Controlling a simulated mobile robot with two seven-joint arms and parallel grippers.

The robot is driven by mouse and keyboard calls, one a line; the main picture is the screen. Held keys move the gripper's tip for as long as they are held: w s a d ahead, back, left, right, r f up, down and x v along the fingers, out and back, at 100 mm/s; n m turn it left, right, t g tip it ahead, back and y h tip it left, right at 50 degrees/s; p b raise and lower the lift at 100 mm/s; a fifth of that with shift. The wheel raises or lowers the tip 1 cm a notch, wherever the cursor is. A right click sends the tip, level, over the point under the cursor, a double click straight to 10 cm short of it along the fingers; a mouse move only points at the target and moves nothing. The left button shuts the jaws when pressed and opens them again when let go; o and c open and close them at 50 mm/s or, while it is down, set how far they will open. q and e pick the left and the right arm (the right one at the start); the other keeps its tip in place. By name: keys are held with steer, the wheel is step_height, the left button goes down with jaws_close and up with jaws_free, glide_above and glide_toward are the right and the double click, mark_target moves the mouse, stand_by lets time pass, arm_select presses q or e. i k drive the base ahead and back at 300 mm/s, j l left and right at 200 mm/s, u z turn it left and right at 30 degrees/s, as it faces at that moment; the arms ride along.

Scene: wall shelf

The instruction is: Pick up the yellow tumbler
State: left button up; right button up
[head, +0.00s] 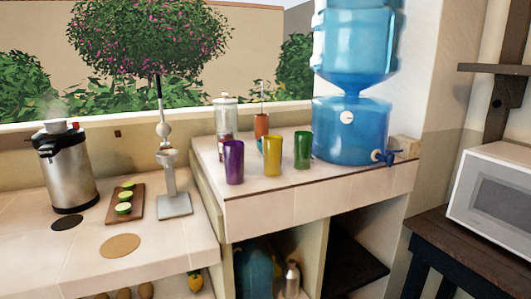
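The yellow tumbler (272,155) stands upright on the raised tiled counter (262,210), near its front edge. A purple tumbler (233,162) stands close to its left and a green tumbler (302,150) to its right, with small gaps between them. Neither of my grippers shows in the head view.
A blue water dispenser (350,130) with a tap stands right of the tumblers. A glass jar (227,114) and an orange cup (262,125) are behind them. The lower left counter holds a steel flask (66,172), a metal press (172,190) and a board (126,202) with cut limes.

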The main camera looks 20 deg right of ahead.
mark_target(272, 144)
steer(key=i+z, duration=0.25)
steer(key=i, duration=0.25)
steer(key=i+j+z, duration=0.25)
steer(key=i, duration=0.25)
steer(key=l, duration=0.1)
